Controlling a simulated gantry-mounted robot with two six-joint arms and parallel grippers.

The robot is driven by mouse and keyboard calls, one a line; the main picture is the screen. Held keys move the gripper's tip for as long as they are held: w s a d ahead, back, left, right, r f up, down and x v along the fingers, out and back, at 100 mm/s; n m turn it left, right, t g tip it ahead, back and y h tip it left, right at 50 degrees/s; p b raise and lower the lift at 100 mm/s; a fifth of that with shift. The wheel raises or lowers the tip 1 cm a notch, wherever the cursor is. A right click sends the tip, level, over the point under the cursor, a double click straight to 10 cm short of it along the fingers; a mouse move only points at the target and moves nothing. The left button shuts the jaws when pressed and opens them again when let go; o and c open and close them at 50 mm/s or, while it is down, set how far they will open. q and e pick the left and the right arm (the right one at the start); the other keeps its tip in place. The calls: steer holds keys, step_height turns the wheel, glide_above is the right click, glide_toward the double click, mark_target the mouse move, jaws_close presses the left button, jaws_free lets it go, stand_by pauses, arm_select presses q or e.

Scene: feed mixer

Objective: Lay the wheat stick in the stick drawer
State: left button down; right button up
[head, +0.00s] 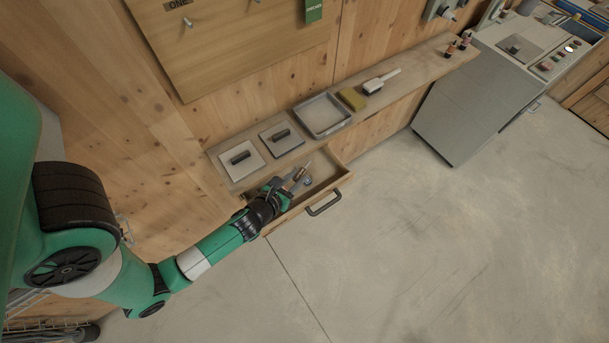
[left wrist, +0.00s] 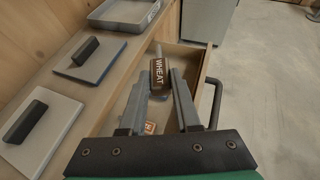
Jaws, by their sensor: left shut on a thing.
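The wheat stick (left wrist: 158,72) has a brown block lettered WHEAT and a pale shaft. My left gripper (left wrist: 158,84) is shut on its block, and the stick points away from the gripper. In the head view, my left gripper (head: 291,184) and the wheat stick (head: 301,173) are over the pulled-out wooden drawer (head: 333,182). The drawer (left wrist: 200,96) also shows below the fingers in the left wrist view. I cannot tell whether the stick touches the drawer floor. A small lettered orange-brown piece (left wrist: 150,127) shows low between the fingers, partly hidden. My right gripper is not in view.
The drawer's dark handle (head: 323,204) sticks out at its front. On the shelf above are two plates with black grips (head: 241,157) (head: 281,137), a grey tray (head: 322,115), a yellow sponge (head: 352,98) and a brush (head: 379,82). The floor in front is clear.

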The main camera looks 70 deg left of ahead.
arm_select(q)
steer(key=b+x, duration=0.2)
steer(key=x, duration=0.2)
steer(key=d+f+b+x, duration=0.1)
steer(key=x, duration=0.4)
steer(key=f+b+x, duration=0.1)
steer(key=b+x, duration=0.1)
steer(key=x, duration=0.3)
steer(key=shift+s+d+f+b, duration=0.1)
steer(key=shift+s+d+b, duration=0.1)
steer(key=shift+b, duration=0.1)
steer(key=shift+w+a, duration=0.15)
steer(key=shift+w, duration=0.1)
steer(key=f+b, duration=0.1)
steer(key=f, duration=0.1)
steer(key=f+b, duration=0.2)
steer(key=shift+w+a, duration=0.1)
steer(key=shift+w, duration=0.1)
steer(key=shift+r, duration=0.15)
steer(key=c, duration=1.1)
jaws_free()
steer(key=shift+f, duration=0.2)
steer(key=o, duration=0.5)
